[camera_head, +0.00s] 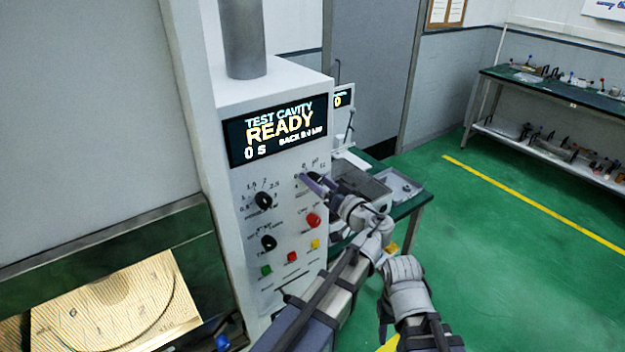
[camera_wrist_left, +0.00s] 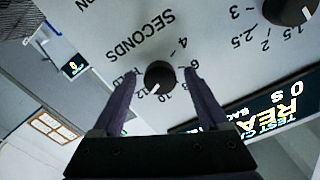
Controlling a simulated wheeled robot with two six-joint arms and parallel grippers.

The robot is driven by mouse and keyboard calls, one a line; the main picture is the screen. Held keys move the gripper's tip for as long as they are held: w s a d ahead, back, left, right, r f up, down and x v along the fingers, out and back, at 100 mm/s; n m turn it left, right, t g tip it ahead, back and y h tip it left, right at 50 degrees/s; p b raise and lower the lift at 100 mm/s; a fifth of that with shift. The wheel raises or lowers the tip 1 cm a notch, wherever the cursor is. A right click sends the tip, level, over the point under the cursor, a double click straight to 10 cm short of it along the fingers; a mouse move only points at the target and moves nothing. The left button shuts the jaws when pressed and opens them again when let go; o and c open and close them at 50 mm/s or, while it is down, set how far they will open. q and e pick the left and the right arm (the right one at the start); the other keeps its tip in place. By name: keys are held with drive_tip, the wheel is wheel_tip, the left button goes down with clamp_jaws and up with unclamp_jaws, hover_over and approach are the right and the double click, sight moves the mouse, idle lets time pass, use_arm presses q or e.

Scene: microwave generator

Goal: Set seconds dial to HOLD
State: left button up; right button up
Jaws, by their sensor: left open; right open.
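The seconds dial (camera_wrist_left: 160,75) is a round black knob on the white panel, marked SECONDS in the left wrist view. Its small pale pointer mark faces the lower left of that view, near the 12 label; the HOLD label (camera_wrist_left: 125,80) is partly hidden by a finger. My left gripper (camera_wrist_left: 161,78) is open, with one finger on each side of the dial; I cannot tell whether they touch it. In the head view my left gripper (camera_head: 318,184) is at the panel's upper right and hides the dial. My right arm shows at lower centre, but I cannot make out its gripper.
The display (camera_head: 278,132) reads TEST CAVITY READY, 0 S. Other black knobs (camera_head: 263,200), a red knob (camera_head: 313,220) and several coloured buttons share the panel. A green-topped table (camera_head: 412,206) with a metal box stands behind. Green floor is clear at right.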

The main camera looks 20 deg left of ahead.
use_arm(q)
drive_tip(key=shift+d, duration=0.1)
drive_tip(key=c, duration=0.5)
clamp_jaws()
drive_tip(key=shift+m, duration=0.3)
drive_tip(key=m, duration=0.3)
drive_tip(key=shift+m, duration=0.4)
drive_tip(key=shift+f+m, duration=0.1)
drive_tip(key=shift+m, duration=2.1)
